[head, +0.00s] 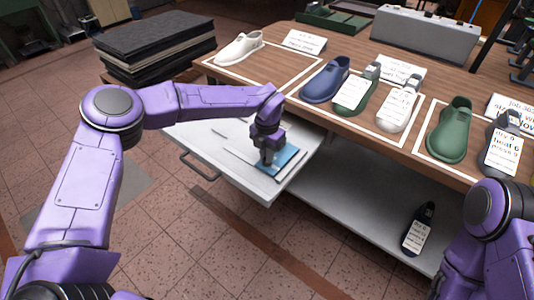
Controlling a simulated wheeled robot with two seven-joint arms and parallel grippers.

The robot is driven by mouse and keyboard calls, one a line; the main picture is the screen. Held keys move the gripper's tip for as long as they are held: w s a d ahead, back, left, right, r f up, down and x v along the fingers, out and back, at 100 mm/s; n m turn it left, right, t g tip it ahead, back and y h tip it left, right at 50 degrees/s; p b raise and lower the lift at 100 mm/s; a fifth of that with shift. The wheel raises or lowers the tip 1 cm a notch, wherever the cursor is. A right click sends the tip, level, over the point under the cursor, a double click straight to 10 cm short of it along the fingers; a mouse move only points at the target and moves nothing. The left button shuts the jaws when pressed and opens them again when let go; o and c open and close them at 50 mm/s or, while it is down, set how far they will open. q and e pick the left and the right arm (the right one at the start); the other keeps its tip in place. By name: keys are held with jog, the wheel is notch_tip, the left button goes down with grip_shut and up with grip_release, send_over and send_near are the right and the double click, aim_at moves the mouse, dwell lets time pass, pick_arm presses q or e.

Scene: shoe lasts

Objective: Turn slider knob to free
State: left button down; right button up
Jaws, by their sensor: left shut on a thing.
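I cannot make out a slider knob in the head view. My left gripper (267,160) reaches down into the open white drawer (215,155) under the table. Its fingertips are at a flat blue item (285,158) near the drawer's front right corner, and it is shut on that item as far as I can tell. The gripper hides part of the item. My right arm shows at the lower right edge, but its gripper is out of view.
The wooden table (330,52) carries a white shoe last (239,49), a blue one (326,80) and several green or tagged ones in white outlines. A dark tagged last (418,230) lies on the lower shelf (350,205). Black slabs (155,40) are stacked at left.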

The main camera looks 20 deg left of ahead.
pick_arm(q)
jog(key=shift+r, duration=0.1)
jog(key=c, duration=1.2)
grip_release()
jog(key=shift+o, duration=0.2)
notch_tip(320, 180, up, 10)
jog(key=b, duration=0.1)
jog(key=shift+r, duration=0.25)
